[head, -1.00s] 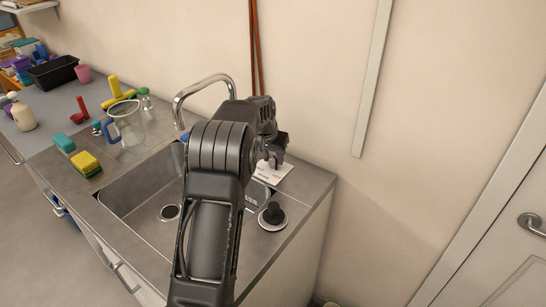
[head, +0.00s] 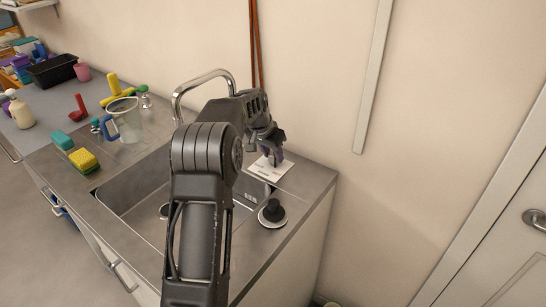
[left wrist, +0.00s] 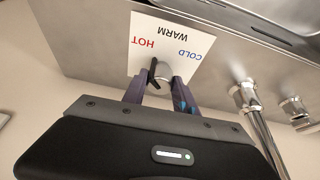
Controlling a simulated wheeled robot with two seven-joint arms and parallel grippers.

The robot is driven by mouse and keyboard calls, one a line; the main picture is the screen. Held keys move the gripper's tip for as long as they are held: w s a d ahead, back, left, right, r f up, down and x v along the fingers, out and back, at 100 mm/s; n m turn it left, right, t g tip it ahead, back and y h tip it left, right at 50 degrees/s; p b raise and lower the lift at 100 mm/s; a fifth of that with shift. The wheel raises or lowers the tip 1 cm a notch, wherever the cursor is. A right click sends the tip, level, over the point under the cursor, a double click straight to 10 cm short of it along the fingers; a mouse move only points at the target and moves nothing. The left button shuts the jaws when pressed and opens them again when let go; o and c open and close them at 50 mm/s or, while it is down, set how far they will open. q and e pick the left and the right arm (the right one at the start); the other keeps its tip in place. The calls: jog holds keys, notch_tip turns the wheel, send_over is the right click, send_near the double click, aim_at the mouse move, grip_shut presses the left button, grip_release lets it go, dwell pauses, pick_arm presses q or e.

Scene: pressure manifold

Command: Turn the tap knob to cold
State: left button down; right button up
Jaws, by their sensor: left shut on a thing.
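The tap knob (left wrist: 164,71) is a small grey knob with a black pointer, in front of a white card (left wrist: 140,62) that reads HOT, WARM and COLD. The card appears upside down in the left wrist view. The black pointer stands at the knob's left side there, on the HOT side; its exact mark is hard to tell. My left gripper (left wrist: 160,88) is shut on the knob, one finger on each side. In the head view my left gripper (head: 272,152) is over the card (head: 268,171) behind the sink, and hides the knob. My right gripper is not in view.
The tall curved faucet (head: 205,76) stands close to the left of my left arm.

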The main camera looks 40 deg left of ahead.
pick_arm(q)
jog(key=m+h, duration=0.1)
jog(key=m, duration=0.1)
jog(key=shift+a+m, duration=0.15)
jog(key=shift+m, duration=0.15)
jog(key=m+h, duration=0.1)
jog(key=m, duration=0.1)
jog(key=shift+r+m+p, duration=0.1)
jog(key=shift+m+p, duration=0.3)
jog(key=m+g+h+p, duration=0.1)
jog(key=m+p, duration=0.3)
jog(key=shift+a+r+p, duration=0.1)
jog(key=shift+r+p, duration=0.05)
jog(key=shift+p, duration=0.15)
jog(key=shift+w+f+m+g+h+p, duration=0.1)
jog(key=shift+f+m+g+h+p, duration=0.25)
jog(key=shift+m+p, duration=0.55)
jog(key=shift+r, duration=0.1)
jog(key=c, duration=1)
grip_release()
